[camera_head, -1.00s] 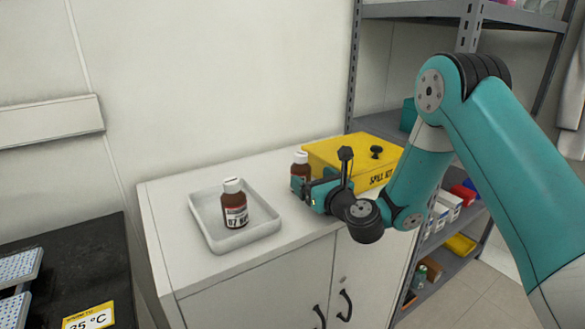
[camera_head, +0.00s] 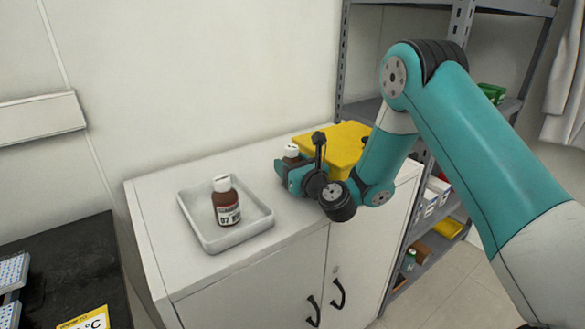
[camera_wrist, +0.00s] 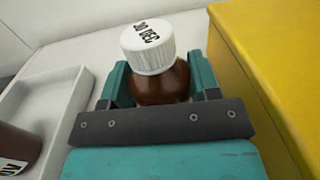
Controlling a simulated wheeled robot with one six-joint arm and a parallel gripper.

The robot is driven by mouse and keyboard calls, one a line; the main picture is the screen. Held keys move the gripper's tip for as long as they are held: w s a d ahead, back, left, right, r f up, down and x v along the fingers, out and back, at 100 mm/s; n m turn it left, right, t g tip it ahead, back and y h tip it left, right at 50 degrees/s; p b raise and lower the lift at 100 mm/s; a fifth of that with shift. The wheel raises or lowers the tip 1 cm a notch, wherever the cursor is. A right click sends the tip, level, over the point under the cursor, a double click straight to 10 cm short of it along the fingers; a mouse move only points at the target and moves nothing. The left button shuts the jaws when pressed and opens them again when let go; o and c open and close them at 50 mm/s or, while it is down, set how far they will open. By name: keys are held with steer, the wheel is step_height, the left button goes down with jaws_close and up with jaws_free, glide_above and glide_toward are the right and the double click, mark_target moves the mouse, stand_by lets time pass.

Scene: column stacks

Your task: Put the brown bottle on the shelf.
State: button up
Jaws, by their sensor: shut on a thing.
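A brown bottle with a white cap (camera_wrist: 160,88) is between the fingers of my gripper (camera_wrist: 158,92), which is shut on it. The cap carries black print. In the head view only the cap (camera_head: 291,151) of this bottle shows above my gripper (camera_head: 295,172); the rest is hidden. I cannot tell whether its base touches the cabinet top. A second brown bottle (camera_head: 227,205) with a white cap and label stands upright in the white tray (camera_head: 258,228), left of my gripper. The grey metal shelf (camera_head: 341,75) stands behind my arm at the right.
The yellow box (camera_head: 345,150) is close to the right of the held bottle. The white cabinet (camera_head: 270,258) carries the tray and box. Lower shelf levels hold white boxes (camera_head: 437,190) and a yellow bin (camera_head: 447,229). A green item (camera_head: 492,92) sits on a higher level.

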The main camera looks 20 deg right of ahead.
steer(key=shift+r, duration=0.1)
step_height(320, 180, up, 20)
steer(key=p, duration=1.2)
steer(key=shift+p, duration=0.4)
